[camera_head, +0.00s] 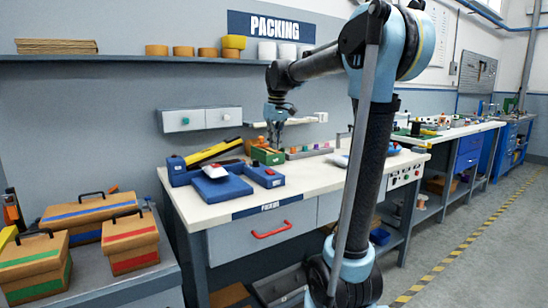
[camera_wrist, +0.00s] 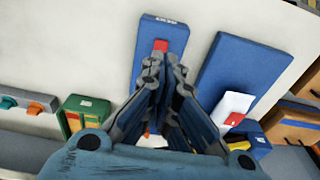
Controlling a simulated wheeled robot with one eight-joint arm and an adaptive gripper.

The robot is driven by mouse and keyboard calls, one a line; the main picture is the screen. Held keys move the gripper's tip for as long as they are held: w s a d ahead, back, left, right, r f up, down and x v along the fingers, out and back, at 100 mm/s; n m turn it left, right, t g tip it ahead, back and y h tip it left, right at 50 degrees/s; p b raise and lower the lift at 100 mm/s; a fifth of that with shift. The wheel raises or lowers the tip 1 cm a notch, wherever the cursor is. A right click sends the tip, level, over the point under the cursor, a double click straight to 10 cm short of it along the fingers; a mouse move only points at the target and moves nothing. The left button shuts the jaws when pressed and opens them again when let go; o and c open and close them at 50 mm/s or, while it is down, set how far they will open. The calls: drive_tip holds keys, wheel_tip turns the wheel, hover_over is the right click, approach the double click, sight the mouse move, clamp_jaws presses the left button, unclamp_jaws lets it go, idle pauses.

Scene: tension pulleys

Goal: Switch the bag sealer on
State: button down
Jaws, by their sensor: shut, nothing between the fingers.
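A narrow blue unit with a red switch (camera_head: 264,176) lies on the packing bench; it also shows in the wrist view (camera_wrist: 171,33), with a small label I cannot read. Beside it is a wider blue unit (camera_head: 222,188) with a white sheet and a red part on top. I cannot tell from the label which is the bag sealer. My gripper (camera_head: 275,128) is above the back of the bench, pointing down, shut and empty. In the wrist view my fingertips (camera_wrist: 165,68) appear just below the red switch and cover part of the narrow unit.
A green box (camera_head: 268,156) stands behind the narrow unit. A yellow-and-black tool (camera_head: 214,151) and a blue block (camera_head: 177,170) are to the left. A row of coloured buttons (camera_head: 312,151) is to the right. The bench's front strip (camera_head: 220,214) is clear.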

drive_tip(key=shift+s+d+r, duration=0.1)
drive_tip(key=shift+s+r, duration=0.05)
drive_tip(key=shift+r, duration=1.55)
drive_tip(key=s+d+f+m+t, duration=0.1)
drive_tip(key=s+d+f+m, duration=0.35)
drive_tip(key=s+f, duration=1.1)
drive_tip(key=s+d+f+m, duration=0.1)
drive_tip(key=s+d+f, duration=0.7)
drive_tip(key=s+f, duration=0.75)
wheel_tip(320, 180, up, 31)
drive_tip(key=m, duration=1.3)
hover_over(270, 173)
drive_tip(key=w+d, duration=0.2)
drive_tip(key=shift+n+g, duration=0.25)
drive_tip(key=shift+g, duration=0.05)
drive_tip(key=f, duration=0.8)
drive_tip(key=w+a+f, duration=0.1)
drive_tip(key=f, duration=0.4)
drive_tip(key=shift+f, duration=0.1)
drive_tip(key=shift+a, duration=0.1)
